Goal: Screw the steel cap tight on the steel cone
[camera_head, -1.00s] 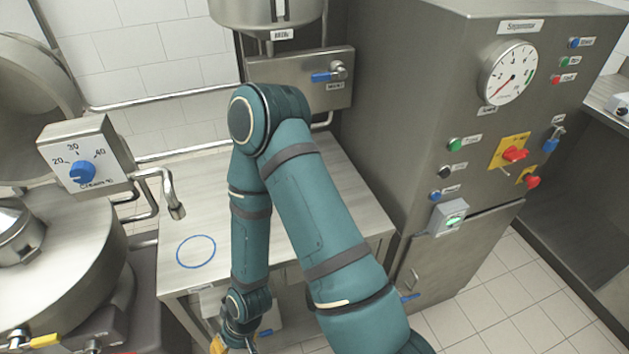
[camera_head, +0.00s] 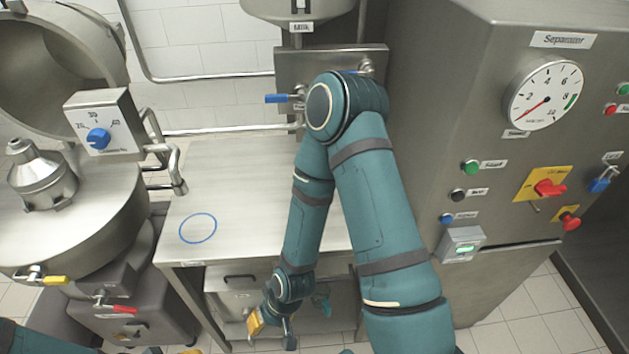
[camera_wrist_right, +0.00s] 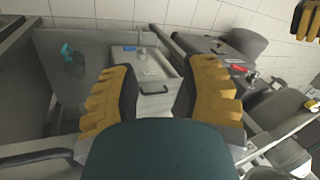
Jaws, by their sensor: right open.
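The steel cone (camera_head: 42,180) stands on the round steel machine at the left of the head view. A small steel cap-like piece (camera_head: 20,149) sits at its narrow top; I cannot tell whether it is tight. My right gripper (camera_head: 265,328) is low in front of the steel table, well right of the cone and apart from it. In the right wrist view its yellow fingers (camera_wrist_right: 158,92) are spread with nothing between them. What seems to be part of my left gripper (camera_wrist_right: 306,18) shows at that view's upper right corner; its opening is unclear.
The steel table (camera_head: 240,180) has a bare top with a blue ring (camera_head: 198,228). A raised lid (camera_head: 65,60) and a dial box (camera_head: 103,125) flank the cone. The separator cabinet (camera_head: 470,120) stands right.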

